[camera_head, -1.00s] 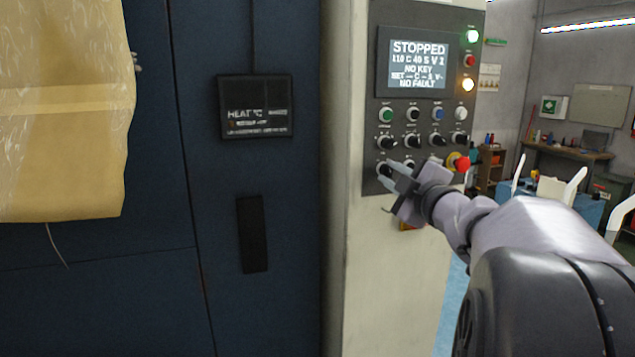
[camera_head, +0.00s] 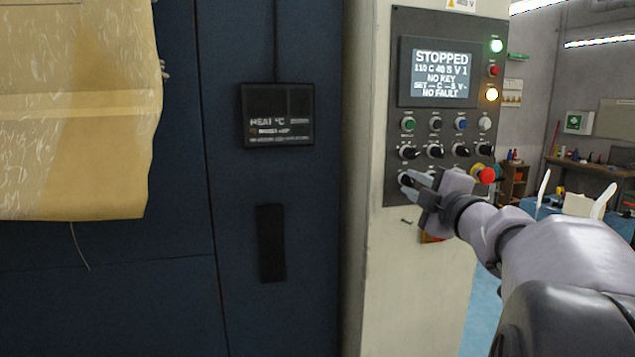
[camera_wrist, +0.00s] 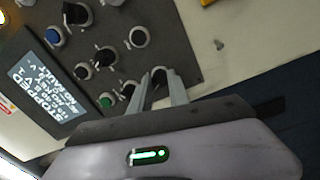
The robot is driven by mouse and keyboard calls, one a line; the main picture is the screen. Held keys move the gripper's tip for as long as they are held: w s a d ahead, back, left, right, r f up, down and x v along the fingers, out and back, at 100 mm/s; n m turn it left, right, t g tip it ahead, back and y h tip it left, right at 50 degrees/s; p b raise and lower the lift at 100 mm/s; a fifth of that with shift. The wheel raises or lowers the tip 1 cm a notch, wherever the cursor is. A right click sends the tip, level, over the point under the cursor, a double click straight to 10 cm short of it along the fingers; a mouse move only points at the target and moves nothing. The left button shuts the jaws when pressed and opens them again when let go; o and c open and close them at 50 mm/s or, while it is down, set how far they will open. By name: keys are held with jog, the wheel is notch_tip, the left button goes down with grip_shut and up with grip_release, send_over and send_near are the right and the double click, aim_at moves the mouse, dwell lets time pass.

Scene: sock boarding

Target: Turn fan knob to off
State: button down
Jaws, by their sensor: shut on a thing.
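The control panel (camera_head: 390,110) is a dark plate on a pale cabinet, with its screen reading STOPPED. My gripper (camera_head: 409,181) is at the panel's bottom-left knob (camera_head: 404,179), with the fingers pointing into the panel. In the wrist view my gripper (camera_wrist: 163,80) has one finger on each side of this knob (camera_wrist: 160,74), shut on it. The fingers hide part of it. The knob labels are too small to read, so I cannot tell which is the fan knob or what setting it shows.
A row of black knobs (camera_head: 436,151) sits just above. A red emergency button (camera_head: 487,175) is close to my wrist at the right.

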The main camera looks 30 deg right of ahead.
jog(key=c, duration=1.3)
grip_release()
jog(key=shift+o, duration=0.2)
jog(key=p+v, duration=0.3)
jog(key=v, duration=1.4)
jog(key=shift+s, duration=0.2)
